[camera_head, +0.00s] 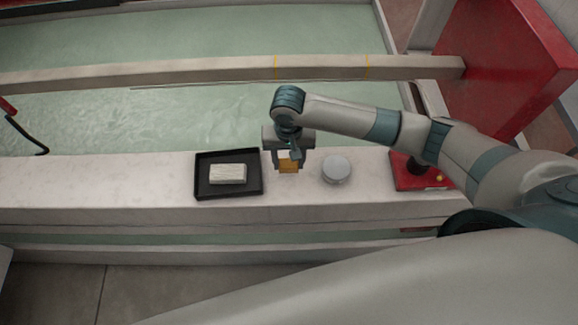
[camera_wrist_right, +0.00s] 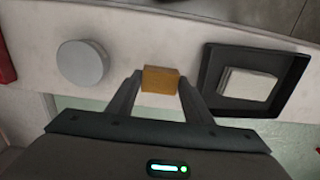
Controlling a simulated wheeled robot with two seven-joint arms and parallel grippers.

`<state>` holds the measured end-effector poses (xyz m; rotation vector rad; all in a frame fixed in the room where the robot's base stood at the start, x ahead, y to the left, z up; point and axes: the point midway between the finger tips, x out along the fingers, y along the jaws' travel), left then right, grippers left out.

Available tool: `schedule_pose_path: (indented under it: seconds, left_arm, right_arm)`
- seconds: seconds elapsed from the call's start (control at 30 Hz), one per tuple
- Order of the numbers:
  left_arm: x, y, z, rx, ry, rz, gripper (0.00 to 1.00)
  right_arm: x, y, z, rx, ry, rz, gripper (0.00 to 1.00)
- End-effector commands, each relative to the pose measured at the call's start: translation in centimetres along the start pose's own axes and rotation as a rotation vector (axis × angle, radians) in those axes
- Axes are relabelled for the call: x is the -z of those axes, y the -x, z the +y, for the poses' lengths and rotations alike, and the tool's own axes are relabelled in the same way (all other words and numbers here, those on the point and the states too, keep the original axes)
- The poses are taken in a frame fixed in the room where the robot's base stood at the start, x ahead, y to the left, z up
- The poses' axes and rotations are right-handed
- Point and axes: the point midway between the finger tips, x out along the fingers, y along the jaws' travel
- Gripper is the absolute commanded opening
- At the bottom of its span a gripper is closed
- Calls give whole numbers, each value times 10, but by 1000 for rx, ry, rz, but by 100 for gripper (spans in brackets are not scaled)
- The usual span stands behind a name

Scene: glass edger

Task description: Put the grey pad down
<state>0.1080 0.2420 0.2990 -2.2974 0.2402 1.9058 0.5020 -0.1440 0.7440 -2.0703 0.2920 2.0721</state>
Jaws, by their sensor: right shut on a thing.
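My right gripper (camera_head: 287,158) is above the pale ledge, its fingers pointing down, shut on a small orange-brown block (camera_head: 288,167). In the right wrist view the block (camera_wrist_right: 160,79) sits between the two fingertips. I cannot tell whether its underside touches the ledge. The thing in my grip looks orange-brown, not grey. A round grey disc (camera_head: 336,169) lies flat on the ledge just right of the gripper; it also shows in the wrist view (camera_wrist_right: 82,63). My left gripper is not in view.
A black tray (camera_head: 201,187) left of the gripper holds a pale rectangular block (camera_head: 228,174). A red box-like thing (camera_head: 412,180) stands at the right of the ledge (camera_head: 100,185). A long beam (camera_head: 180,74) crosses behind, over greenish water. The ledge left of the tray is clear.

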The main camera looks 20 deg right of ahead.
Motion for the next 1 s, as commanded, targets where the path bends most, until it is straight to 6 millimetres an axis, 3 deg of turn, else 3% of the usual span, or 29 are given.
schedule_pose_path:
  seconds: [0.27,0.5,0.93,0.97,1.0]
  left_arm:
    - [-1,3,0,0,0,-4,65]
    - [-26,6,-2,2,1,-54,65]
    - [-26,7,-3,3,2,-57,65]
    - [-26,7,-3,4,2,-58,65]
    - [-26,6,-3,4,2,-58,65]
  right_arm:
    - [-1,-15,1,-2,-1,-2,28]
    - [0,-38,1,-2,-1,0,28]
    - [0,-42,1,0,0,0,28]
    - [0,-42,1,0,0,0,48]
    - [0,-42,1,0,1,0,58]
